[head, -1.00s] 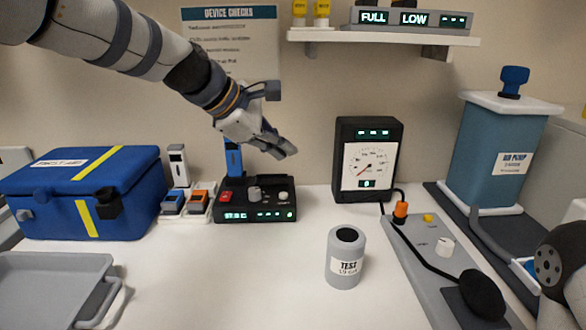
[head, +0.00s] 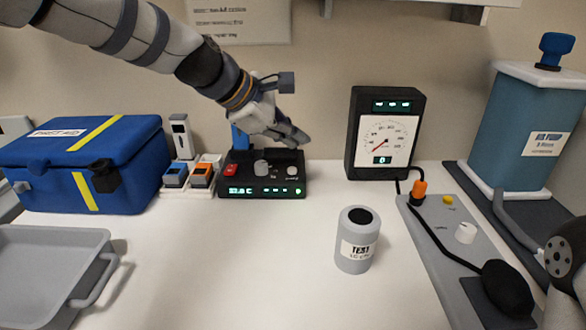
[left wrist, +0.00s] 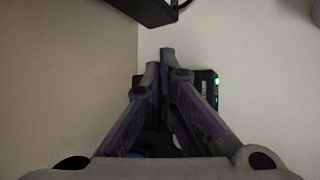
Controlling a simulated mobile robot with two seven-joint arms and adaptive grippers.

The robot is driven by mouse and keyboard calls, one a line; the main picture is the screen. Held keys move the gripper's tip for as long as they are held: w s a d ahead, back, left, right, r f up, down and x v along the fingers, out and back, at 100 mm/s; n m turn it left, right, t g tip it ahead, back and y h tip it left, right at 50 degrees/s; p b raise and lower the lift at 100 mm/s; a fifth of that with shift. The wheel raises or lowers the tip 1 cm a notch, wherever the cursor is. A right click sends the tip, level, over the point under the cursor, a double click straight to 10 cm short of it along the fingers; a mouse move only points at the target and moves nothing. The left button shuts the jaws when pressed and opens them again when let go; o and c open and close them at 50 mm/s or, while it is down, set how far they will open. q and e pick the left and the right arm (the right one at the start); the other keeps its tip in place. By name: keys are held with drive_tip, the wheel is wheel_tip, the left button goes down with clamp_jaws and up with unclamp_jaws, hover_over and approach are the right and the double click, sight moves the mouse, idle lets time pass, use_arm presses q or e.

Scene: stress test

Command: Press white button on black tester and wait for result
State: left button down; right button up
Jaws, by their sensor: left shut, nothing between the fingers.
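The black tester (head: 262,190) stands on the white table near the wall, with a red button, a grey knob and a white button (head: 292,172) on its top. Its front display shows green text that I cannot read surely, and a green light is lit at its right end. My left gripper (head: 303,138) is shut and empty, above the tester's right part and apart from the white button. In the left wrist view my shut fingers (left wrist: 163,62) cover most of the tester (left wrist: 207,95); its green light shows, the white button cannot be made out.
A blue first aid case (head: 135,170) and a grey tray (head: 50,235) are at left. A gauge (head: 385,160) stands right of the tester. A grey test canister (head: 355,255) stands on clear table in front. A grey panel (head: 440,240) and blue air pump (head: 525,130) are at right.

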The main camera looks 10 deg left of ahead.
sight(293, 171)
use_arm(q)
drive_tip(key=shift+f, duration=1.65)
drive_tip(key=shift+f, duration=0.15)
drive_tip(key=shift+f, duration=0.25)
drive_tip(key=shift+f, duration=0.5)
idle(0.8)
drive_tip(key=shift+r+p, duration=0.3)
drive_tip(key=shift+r, duration=0.6)
drive_tip(key=shift+r, duration=0.1)
